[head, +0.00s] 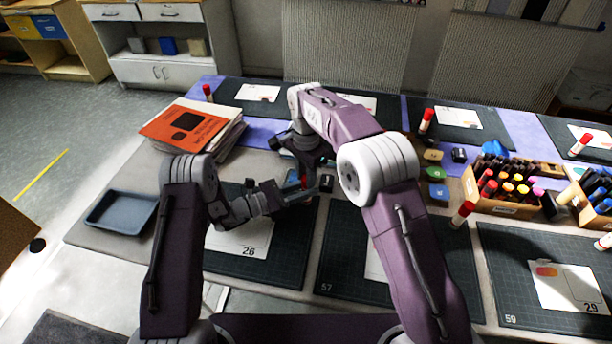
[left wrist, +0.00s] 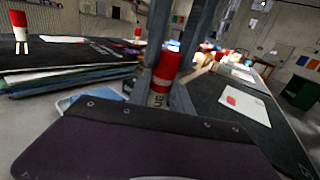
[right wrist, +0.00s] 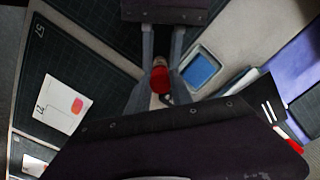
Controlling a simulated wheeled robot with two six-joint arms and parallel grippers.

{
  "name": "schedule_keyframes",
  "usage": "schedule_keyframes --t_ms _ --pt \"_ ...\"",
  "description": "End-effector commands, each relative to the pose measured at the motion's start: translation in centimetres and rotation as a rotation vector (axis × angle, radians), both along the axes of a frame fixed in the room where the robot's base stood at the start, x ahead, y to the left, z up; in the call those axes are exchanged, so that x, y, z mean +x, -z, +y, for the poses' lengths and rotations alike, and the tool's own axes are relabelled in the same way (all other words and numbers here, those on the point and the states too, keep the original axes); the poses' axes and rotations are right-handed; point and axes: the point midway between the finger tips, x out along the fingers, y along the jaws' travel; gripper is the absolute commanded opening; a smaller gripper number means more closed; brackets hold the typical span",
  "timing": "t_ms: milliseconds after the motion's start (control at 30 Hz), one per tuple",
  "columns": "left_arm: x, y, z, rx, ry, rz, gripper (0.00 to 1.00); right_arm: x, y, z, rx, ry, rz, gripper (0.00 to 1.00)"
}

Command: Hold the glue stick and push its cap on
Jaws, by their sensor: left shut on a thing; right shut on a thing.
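The glue stick (left wrist: 157,98) has a white body with dark lettering. It stands between the fingers of my left gripper (left wrist: 160,88), which is shut on it. The red cap (left wrist: 167,66) is in line with the body at its upper end; I cannot tell whether it is fully seated. My right gripper (right wrist: 160,84) is shut on the cap, which also shows as a red round end in the right wrist view (right wrist: 161,78). In the head view, both grippers meet above the mats near the middle, and the arms mostly hide the stick.
A blue-grey tray (head: 121,212) lies at the left. A stack of folders with an orange cover (head: 186,127) is behind it. A box of markers (head: 508,186) is at the right.

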Motion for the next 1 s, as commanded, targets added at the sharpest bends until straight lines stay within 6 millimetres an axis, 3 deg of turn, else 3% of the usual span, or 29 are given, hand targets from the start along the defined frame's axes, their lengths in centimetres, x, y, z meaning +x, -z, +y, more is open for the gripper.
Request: schedule_keyframes --t_ms 1000 --pt "-0.1 -0.1 -0.1 -0.005 0.005 -0.002 0.00 0.0 1.8 0.0 -0.004 0.005 0.011 0.00"
